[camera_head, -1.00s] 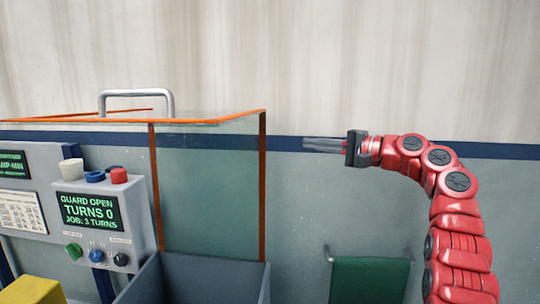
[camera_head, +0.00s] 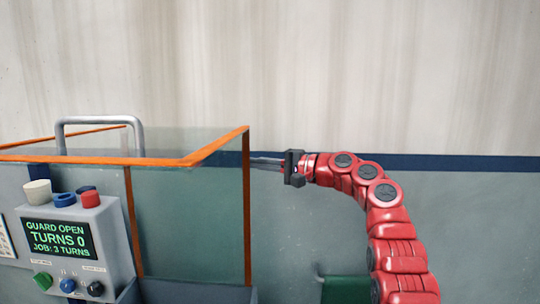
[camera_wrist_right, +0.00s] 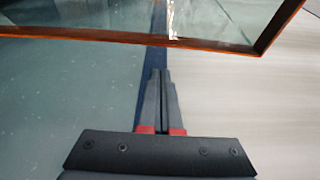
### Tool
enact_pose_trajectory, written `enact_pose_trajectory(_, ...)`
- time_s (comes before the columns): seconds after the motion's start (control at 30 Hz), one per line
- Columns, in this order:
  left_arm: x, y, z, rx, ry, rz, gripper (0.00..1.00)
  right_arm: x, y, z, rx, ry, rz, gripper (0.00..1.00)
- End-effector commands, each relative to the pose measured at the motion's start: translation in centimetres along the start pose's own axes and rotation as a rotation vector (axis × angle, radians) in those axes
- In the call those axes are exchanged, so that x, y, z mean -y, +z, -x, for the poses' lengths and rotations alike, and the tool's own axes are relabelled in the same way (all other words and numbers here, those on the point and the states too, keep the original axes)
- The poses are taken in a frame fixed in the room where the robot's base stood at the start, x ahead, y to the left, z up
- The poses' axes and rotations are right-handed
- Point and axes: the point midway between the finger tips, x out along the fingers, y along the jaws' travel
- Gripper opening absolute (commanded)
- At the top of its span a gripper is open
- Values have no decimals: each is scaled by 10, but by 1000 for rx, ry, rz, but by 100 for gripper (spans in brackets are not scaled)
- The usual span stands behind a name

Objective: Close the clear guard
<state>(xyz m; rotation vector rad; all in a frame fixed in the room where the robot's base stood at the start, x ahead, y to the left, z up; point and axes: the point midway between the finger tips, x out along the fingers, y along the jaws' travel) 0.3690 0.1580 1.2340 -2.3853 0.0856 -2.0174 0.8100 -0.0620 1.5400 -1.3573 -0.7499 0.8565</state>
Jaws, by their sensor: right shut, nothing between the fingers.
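The clear guard (camera_head: 190,215) is a glass-like box with orange edges and a grey handle (camera_head: 100,121) on its top, at the left of the head view. The screen (camera_head: 57,239) beside it reads "GUARD OPEN". My right gripper (camera_head: 254,161) is shut and empty, level with the guard's upper part, its fingertips close to the guard's right edge. In the right wrist view the fingers (camera_wrist_right: 161,75) are together, just short of the guard's orange edge (camera_wrist_right: 150,40). I cannot tell whether they touch it. My left gripper is not in view.
A control box (camera_head: 112,240) with coloured buttons and knobs stands left of the guard, with white, blue and red caps on top. A green panel (camera_head: 345,289) is low on the right. The wall behind is plain, and the space above the guard is clear.

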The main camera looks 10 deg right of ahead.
Motion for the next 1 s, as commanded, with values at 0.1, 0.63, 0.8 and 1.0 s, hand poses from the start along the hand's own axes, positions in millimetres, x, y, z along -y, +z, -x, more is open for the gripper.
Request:
enact_pose_trajectory(0.1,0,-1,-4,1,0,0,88,-1,4,3,-1,1,2,0)
enact_pose_trajectory(0.63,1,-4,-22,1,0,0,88,-1,32,13,-3,-1,0,0)
enact_pose_trajectory(0.8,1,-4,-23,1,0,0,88,-2,33,13,-3,1,-3,0)
enact_pose_trajectory(1.0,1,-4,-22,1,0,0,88,-2,33,13,-3,0,-2,0)
